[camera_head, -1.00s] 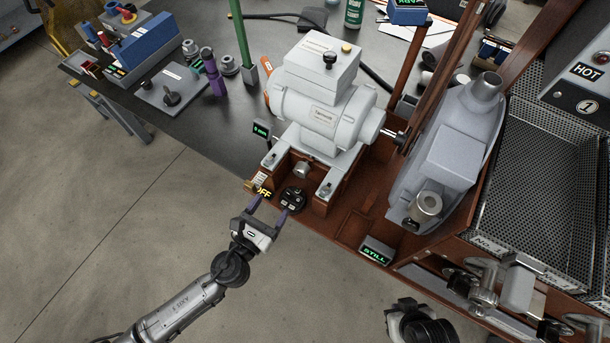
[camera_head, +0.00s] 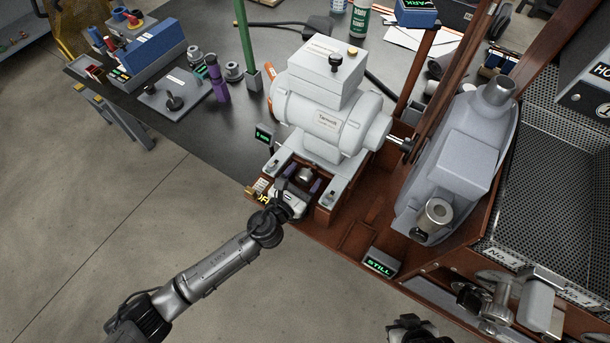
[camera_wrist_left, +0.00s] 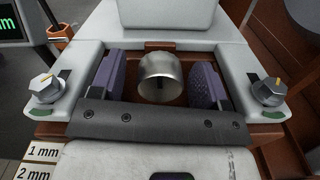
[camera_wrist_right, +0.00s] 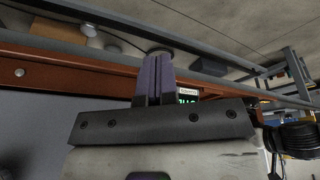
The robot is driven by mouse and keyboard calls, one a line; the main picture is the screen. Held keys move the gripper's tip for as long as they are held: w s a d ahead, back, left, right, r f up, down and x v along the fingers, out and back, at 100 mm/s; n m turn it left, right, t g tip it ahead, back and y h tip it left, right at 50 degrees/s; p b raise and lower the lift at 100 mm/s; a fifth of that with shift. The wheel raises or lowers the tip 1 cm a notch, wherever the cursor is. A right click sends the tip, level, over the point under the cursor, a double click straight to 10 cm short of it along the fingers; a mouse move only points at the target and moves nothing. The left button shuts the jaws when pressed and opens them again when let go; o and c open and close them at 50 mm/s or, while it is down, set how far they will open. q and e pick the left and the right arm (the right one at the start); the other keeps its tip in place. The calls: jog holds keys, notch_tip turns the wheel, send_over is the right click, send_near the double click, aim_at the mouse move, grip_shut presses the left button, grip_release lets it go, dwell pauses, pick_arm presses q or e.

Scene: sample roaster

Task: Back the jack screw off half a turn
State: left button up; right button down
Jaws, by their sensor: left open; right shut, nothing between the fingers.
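A silver round cylinder (camera_wrist_left: 160,77) sits at the front of the motor's base, between two grey rails; it also shows in the head view (camera_head: 304,174). I cannot tell whether it is the jack screw's head. My left gripper (camera_wrist_left: 155,82) is open, its purple fingers on either side of the cylinder with gaps visible. In the head view my left gripper (camera_head: 299,184) reaches in over the front of the base. The round black knob there is hidden from view. My right gripper (camera_wrist_right: 154,78) is shut and empty, beside a brown beam.
The grey motor (camera_head: 330,115) stands behind the cylinder. Small pointer knobs, a left one (camera_wrist_left: 45,88) and a right one (camera_wrist_left: 270,92), sit on the rails. Tags reading 1 mm (camera_wrist_left: 42,152) and 2 mm lie front left. A STILL display (camera_head: 380,262) stands right.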

pick_arm(q)
jog(key=shift+w+d, duration=0.2)
jog(key=shift+w, duration=0.1)
jog(key=shift+c, duration=0.3)
jog(key=c, duration=0.9)
jog(key=shift+o, duration=0.2)
jog(key=shift+n, duration=0.3)
jog(key=shift+n+p, duration=0.5)
jog(key=shift+n, duration=0.5)
jog(key=shift+n+p, duration=0.5)
jog(key=shift+n, duration=1.6)
